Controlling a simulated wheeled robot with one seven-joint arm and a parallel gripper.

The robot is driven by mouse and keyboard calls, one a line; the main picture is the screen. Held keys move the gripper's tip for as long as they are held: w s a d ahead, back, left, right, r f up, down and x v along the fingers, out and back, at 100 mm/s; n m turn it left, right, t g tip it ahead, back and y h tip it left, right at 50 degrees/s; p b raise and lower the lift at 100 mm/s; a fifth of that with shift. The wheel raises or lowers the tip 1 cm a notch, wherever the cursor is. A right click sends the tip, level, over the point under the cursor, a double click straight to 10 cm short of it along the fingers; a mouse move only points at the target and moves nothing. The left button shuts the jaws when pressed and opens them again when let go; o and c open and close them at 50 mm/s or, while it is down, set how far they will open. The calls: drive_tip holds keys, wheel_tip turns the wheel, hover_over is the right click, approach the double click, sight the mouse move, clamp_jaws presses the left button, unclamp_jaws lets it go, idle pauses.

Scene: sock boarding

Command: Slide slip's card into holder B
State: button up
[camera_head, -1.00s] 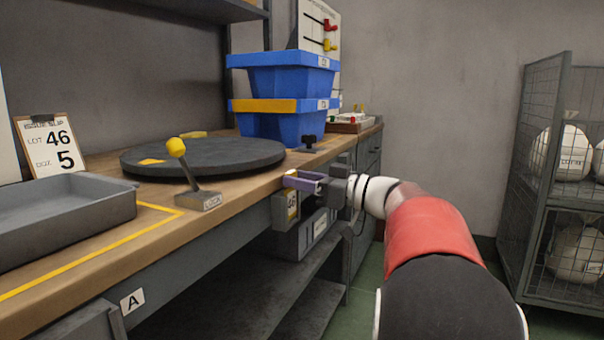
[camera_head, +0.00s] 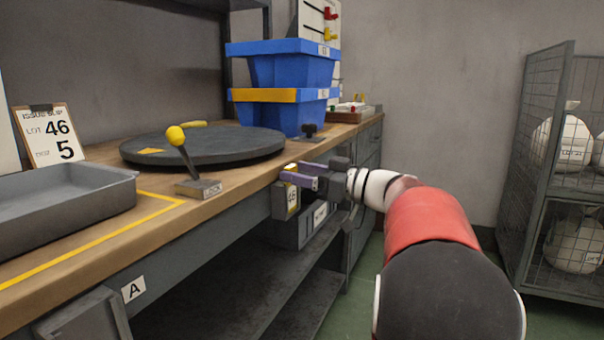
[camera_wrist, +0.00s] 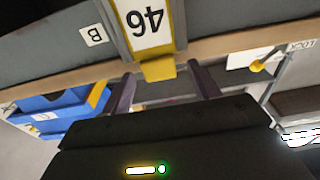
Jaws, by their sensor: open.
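A yellow-edged card reading 46 (camera_head: 292,197) sits upright in a holder on the bench's front face. In the wrist view the card (camera_wrist: 147,20) appears upside down, between the holder's grey side rails (camera_wrist: 112,30), with a B label (camera_wrist: 93,35) beside it. My gripper (camera_head: 288,171) is open at the card's top; its purple fingers also show in the wrist view (camera_wrist: 160,70), one on each side of the card's yellow tab, with gaps. The issue slip (camera_head: 50,145) on a clipboard reads lot 46 and 5. The card's lower end is hidden in the wrist view.
A grey tray (camera_head: 65,205), a yellow-knobbed lever (camera_head: 180,150) and a dark turntable (camera_head: 200,148) stand on the bench. Stacked blue bins (camera_head: 290,68) are behind. An A label (camera_head: 133,288) marks the nearer bench front. A wire cage (camera_head: 560,180) stands at right.

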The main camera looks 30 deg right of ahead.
drive_tip(key=v, duration=0.7)
drive_tip(key=shift+s+d, duration=0.25)
drive_tip(key=shift+s, duration=0.1)
drive_tip(key=s+a+f+m+g+h, duration=0.1)
drive_tip(key=s+a+f+m+g, duration=0.25)
drive_tip(key=a, duration=0.55)
drive_tip(key=s+a+f+g+h, duration=0.1)
drive_tip(key=s+a+f+g, duration=0.1)
drive_tip(key=a+f+g, duration=0.4)
drive_tip(key=s+a+f+m+h, duration=0.25)
drive_tip(key=s+f+h, duration=0.25)
drive_tip(key=s+f, duration=0.25)
drive_tip(key=s+a+f+m+h, duration=0.1)
drive_tip(key=s+a+f+h, duration=0.2)
drive_tip(key=s+f+h, duration=0.35)
wheel_tip(320, 180, up, 13)
drive_tip(key=y+p, duration=0.2)
drive_tip(key=p, duration=1.1)
drive_tip(key=shift+s+m, duration=0.3)
drive_tip(key=shift+s, duration=0.2)
